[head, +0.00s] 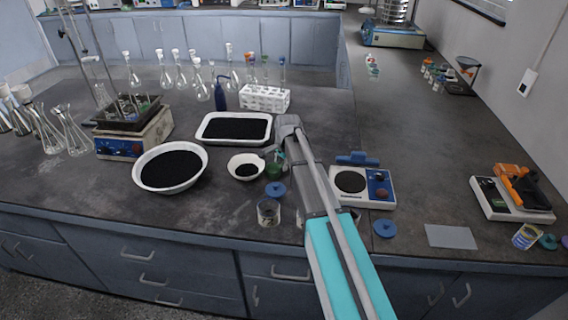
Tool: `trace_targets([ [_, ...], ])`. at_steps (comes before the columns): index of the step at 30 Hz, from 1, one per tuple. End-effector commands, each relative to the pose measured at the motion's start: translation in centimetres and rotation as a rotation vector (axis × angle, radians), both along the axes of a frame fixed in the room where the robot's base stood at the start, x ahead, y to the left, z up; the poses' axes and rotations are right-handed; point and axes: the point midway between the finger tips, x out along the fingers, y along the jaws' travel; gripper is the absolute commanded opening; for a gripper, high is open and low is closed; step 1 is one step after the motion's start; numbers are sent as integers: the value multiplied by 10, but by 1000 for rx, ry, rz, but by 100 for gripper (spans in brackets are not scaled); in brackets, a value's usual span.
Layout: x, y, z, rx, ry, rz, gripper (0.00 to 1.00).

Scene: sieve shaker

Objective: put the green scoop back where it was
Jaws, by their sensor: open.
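A dark green object (273,172), which looks like the green scoop, is on the bench just right of a small white bowl (246,167) holding black material. My gripper (272,153) is open just above and behind it. A small teal piece shows beside the fingers; I cannot tell whether it belongs to the scoop. The arm and gripper hide part of this area, and I cannot tell whether the fingers touch the scoop.
A large white bowl (138,168) and a white tray (264,140), both with black material, stand nearby. A blue lid (275,189) and a jar (268,212) are in front. A round-plate device (388,190) is to the right. A white tube rack (264,98) and glass flasks stand behind.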

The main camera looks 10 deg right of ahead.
Motion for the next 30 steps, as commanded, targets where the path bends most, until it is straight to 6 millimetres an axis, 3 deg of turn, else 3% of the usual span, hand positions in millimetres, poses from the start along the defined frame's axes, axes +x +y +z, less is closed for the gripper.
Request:
trace_targets([
  [30, -16, -8, 88, 0, 0, 0, 52],
])
